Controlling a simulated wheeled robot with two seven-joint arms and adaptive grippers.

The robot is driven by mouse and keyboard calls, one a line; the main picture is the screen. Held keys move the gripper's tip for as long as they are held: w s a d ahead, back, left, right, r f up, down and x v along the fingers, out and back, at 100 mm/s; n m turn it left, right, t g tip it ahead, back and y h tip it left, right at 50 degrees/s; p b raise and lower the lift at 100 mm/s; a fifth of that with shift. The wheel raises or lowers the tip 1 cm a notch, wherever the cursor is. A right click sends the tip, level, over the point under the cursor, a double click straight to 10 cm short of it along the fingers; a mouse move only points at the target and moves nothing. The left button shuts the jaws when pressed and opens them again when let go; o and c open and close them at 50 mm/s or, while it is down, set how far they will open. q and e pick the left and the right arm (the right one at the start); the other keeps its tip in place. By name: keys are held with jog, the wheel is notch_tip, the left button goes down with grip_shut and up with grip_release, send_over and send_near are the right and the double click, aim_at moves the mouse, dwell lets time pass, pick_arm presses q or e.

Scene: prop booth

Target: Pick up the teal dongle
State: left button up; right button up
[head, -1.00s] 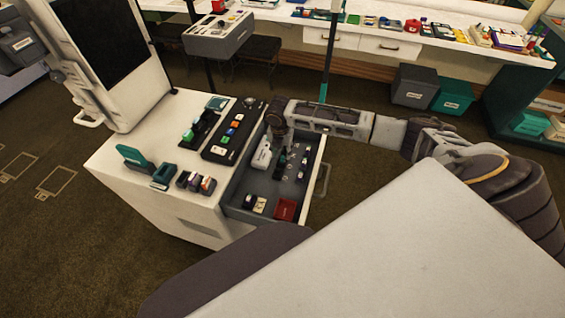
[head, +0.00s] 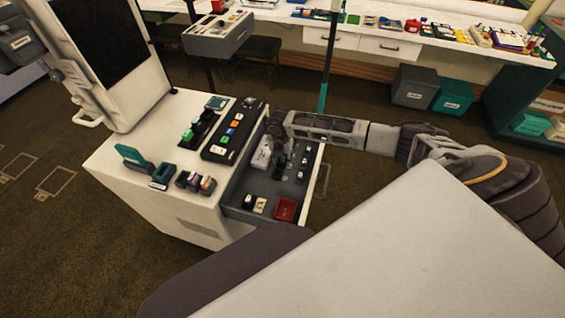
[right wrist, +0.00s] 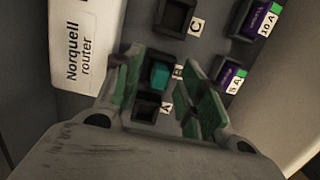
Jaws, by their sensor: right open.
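The teal dongle (right wrist: 160,75) stands in the middle one of a row of dark square sockets in the right wrist view. My right gripper (right wrist: 158,93) is open, with one finger on each side of the dongle and a visible gap to the right finger. Whether the left finger touches it I cannot tell. In the head view my right gripper (head: 279,142) points down into the open drawer (head: 240,197), and the dongle is not discernible there. My left gripper is not in view.
A red tray (head: 285,209) sits at the drawer's near end. The white cabinet top (head: 120,160) holds several devices.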

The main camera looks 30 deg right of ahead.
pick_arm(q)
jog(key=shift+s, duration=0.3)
pick_arm(e)
jog(key=c, duration=0.8)
jog(key=shift+c, duration=0.2)
